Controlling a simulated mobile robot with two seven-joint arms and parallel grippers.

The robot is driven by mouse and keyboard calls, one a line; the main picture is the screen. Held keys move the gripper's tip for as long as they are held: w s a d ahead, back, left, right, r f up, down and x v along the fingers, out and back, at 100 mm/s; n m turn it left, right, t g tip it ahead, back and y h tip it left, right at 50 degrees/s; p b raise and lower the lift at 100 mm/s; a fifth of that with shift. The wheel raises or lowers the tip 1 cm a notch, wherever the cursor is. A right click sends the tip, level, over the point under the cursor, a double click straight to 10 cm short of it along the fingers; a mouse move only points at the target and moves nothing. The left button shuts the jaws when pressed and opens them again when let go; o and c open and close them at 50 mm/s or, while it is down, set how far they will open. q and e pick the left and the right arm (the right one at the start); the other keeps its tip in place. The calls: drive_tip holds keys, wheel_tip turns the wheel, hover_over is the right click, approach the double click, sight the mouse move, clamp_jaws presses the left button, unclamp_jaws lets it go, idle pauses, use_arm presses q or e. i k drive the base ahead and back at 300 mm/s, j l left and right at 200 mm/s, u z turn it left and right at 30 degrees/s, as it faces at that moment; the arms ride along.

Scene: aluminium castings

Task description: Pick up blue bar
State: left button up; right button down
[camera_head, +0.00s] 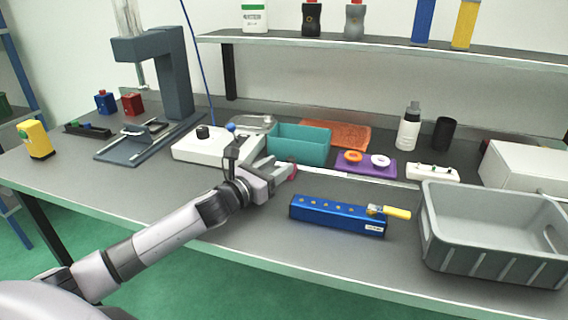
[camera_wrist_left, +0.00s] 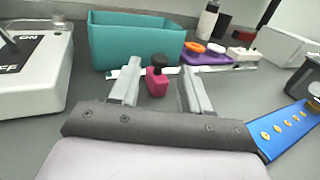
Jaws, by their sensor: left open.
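The blue bar (camera_head: 335,216) lies on the grey bench right of my left gripper, with a row of yellow dots on top and a white label at its right end. Part of it also shows at the right edge of the left wrist view (camera_wrist_left: 284,138). My left gripper (camera_head: 283,174) is open, left of the bar and apart from it. In the wrist view a small magenta piece with a black knob (camera_wrist_left: 157,82) shows between the open fingers, with gaps on both sides. My right gripper is not in view.
A yellow-handled tool (camera_head: 394,212) is at the bar's right end. A grey crate (camera_head: 470,250) stands right of it. Behind are a teal bin (camera_head: 300,147), a purple plate with rings (camera_head: 365,169) and a white switch box (camera_head: 205,149). The bench in front of the bar is clear.

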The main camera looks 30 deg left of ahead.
sight(329, 212)
drive_tip(key=k+j, duration=0.1)
drive_tip(key=k, duration=0.4)
drive_tip(key=k+j, duration=0.15)
drive_tip(key=k, duration=0.35)
